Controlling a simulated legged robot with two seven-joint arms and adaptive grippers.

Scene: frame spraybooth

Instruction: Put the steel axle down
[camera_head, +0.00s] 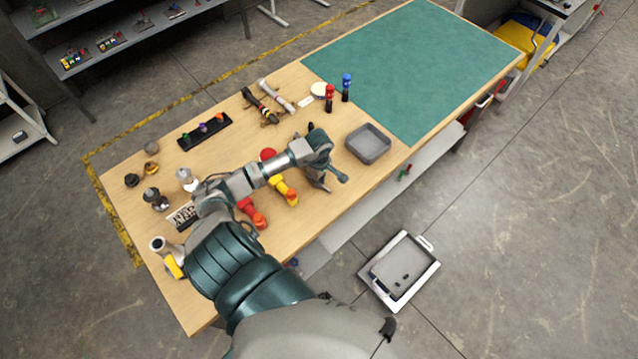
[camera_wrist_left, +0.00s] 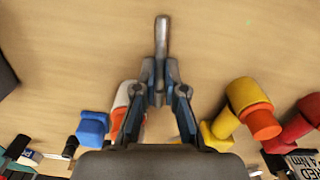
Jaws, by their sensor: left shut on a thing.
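My left gripper (camera_head: 320,180) is over the wooden table, left of the grey tray. In the left wrist view its fingers (camera_wrist_left: 160,76) are shut on the steel axle (camera_wrist_left: 162,38), a short grey metal rod that sticks out beyond the fingertips. Bare wood lies behind the rod. I cannot tell whether the axle touches the table. In the head view I cannot make the axle out at the gripper. My right gripper is not in view.
The grey tray (camera_head: 368,144) stands right of my gripper. Yellow (camera_head: 284,190) and red (camera_head: 252,213) tools lie near my arm. Red (camera_head: 329,98) and blue (camera_head: 346,87) bottles stand behind. The green mat (camera_head: 410,65) is clear. A white-rimmed tray (camera_head: 400,270) is on the floor.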

